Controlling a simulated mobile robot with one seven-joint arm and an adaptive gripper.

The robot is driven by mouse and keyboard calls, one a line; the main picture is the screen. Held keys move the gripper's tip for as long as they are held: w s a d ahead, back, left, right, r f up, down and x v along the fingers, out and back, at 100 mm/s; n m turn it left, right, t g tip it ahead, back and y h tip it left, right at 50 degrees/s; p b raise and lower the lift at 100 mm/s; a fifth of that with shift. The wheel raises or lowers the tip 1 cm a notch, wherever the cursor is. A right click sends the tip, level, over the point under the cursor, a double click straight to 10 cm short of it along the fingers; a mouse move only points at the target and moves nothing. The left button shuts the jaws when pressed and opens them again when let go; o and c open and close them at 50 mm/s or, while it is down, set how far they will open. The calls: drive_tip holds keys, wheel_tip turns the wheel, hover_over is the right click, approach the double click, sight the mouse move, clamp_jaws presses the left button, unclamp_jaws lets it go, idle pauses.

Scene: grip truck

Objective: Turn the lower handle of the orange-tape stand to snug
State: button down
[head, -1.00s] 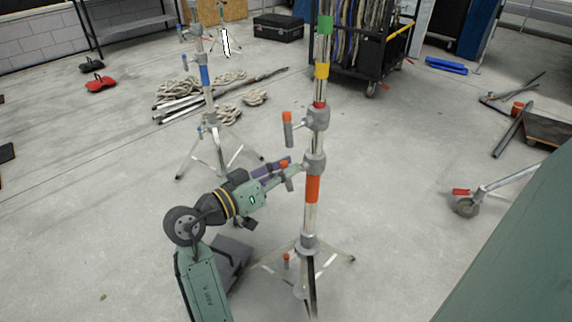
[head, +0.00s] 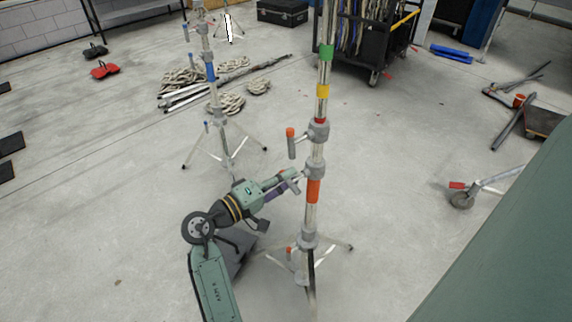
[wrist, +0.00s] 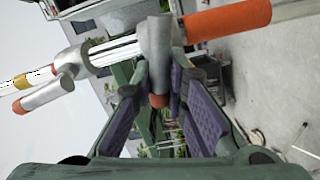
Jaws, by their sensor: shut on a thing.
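The orange-tape stand (head: 314,190) is upright, a silver pole with grey collars and an orange band below the lower collar (head: 315,168). In the wrist view the pole lies across the top, with the orange tape (wrist: 228,20) at right. The lower handle, a short grey lever with an orange tip (wrist: 158,100), points from its collar into my gripper. My gripper (head: 291,181) is left of the pole, its purple-padded fingers (wrist: 162,112) shut on the lower handle. The fingers hide part of the handle in the head view.
A blue-tape stand (head: 212,75) stands behind at left, near rope coils (head: 225,103) and loose poles. A black cart (head: 372,45) is at the back. The stand's legs (head: 335,245) spread low near my arm.

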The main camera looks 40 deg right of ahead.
drive_tip(key=shift+f+n+p, duration=0.1)
drive_tip(key=shift+n+p, duration=1.2)
drive_tip(key=shift+n, duration=0.2)
drive_tip(key=shift+f, duration=0.1)
drive_tip(key=c, duration=1.6)
unclamp_jaws()
drive_tip(key=a, duration=1.2)
drive_tip(key=shift+w, duration=0.15)
